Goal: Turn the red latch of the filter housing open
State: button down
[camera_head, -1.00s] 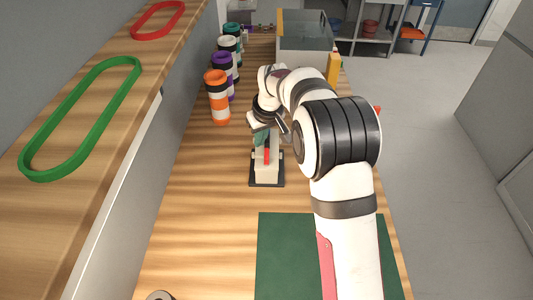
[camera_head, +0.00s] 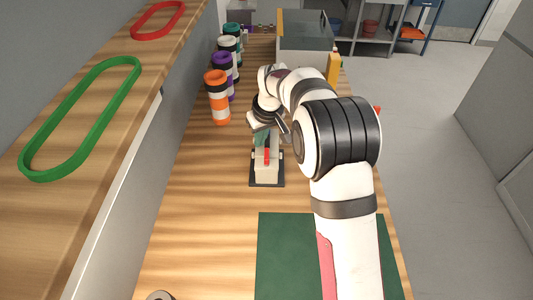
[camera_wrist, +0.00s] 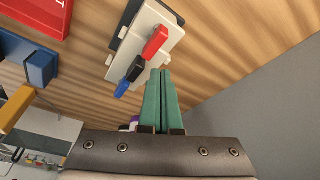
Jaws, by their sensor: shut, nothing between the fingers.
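The filter housing (camera_head: 267,172) is a pale block on a dark base plate on the wooden bench. Its red latch (camera_head: 267,156) shows as an upright red bar on the near side in the head view. In the wrist view the housing (camera_wrist: 128,47) carries the red latch (camera_wrist: 155,42), with a black part and a blue part in line with it. My gripper (camera_wrist: 166,75) has green fingers, shut together and empty. Their tips are close to the red latch and the black part; I cannot tell whether they touch. In the head view my gripper (camera_head: 262,137) is just behind the latch, partly hidden.
Several banded cylinders (camera_head: 219,97) stand along the left bench side. A raised wooden ledge with a green loop (camera_head: 82,118) and a red loop (camera_head: 158,19) runs at left. A dark green mat (camera_head: 285,255) lies in front.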

aim_at(269, 146)
jog(key=shift+f, duration=1.75)
jog(key=shift+w+d, duration=0.25)
jog(key=shift+d, duration=0.95)
jog(key=shift+s+d, duration=0.2)
jog(key=shift+d, duration=0.35)
jog(key=shift+s+d, duration=0.35)
jog(key=shift+d, duration=0.05)
notch_tip(269, 146, up, 7)
